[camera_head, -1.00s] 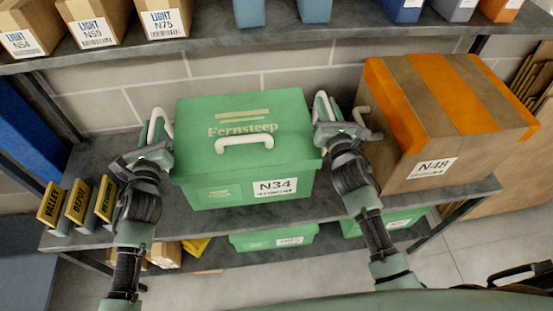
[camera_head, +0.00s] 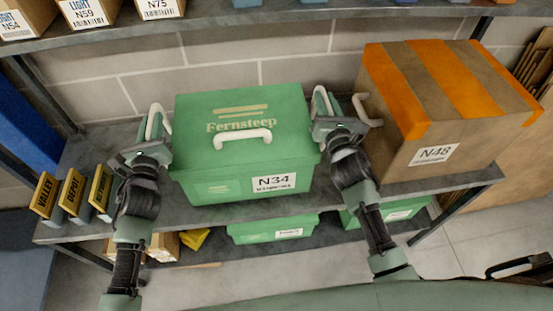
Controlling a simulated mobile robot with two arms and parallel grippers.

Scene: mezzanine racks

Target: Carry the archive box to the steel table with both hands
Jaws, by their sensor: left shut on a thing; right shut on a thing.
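The archive box, a green lidded box (camera_head: 240,150) marked "Fernsteep" and labelled N34, is at the middle of the rack shelf (camera_head: 225,216). It has a white handle on top and looks level. My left gripper (camera_head: 156,128) is shut at the box's left side, where a white handle shows. My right gripper (camera_head: 322,108) is shut at its right side. The fingers partly hide the side grips. I cannot tell whether the box's underside touches the shelf. The steel table is not identifiable in view.
A brown box with orange stripes (camera_head: 445,95), labelled N48, stands close to my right gripper. Small yellow-labelled boxes (camera_head: 73,190) stand left of my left gripper. An upper shelf (camera_head: 250,17) runs behind and above. Another green box (camera_head: 272,229) is on the level below.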

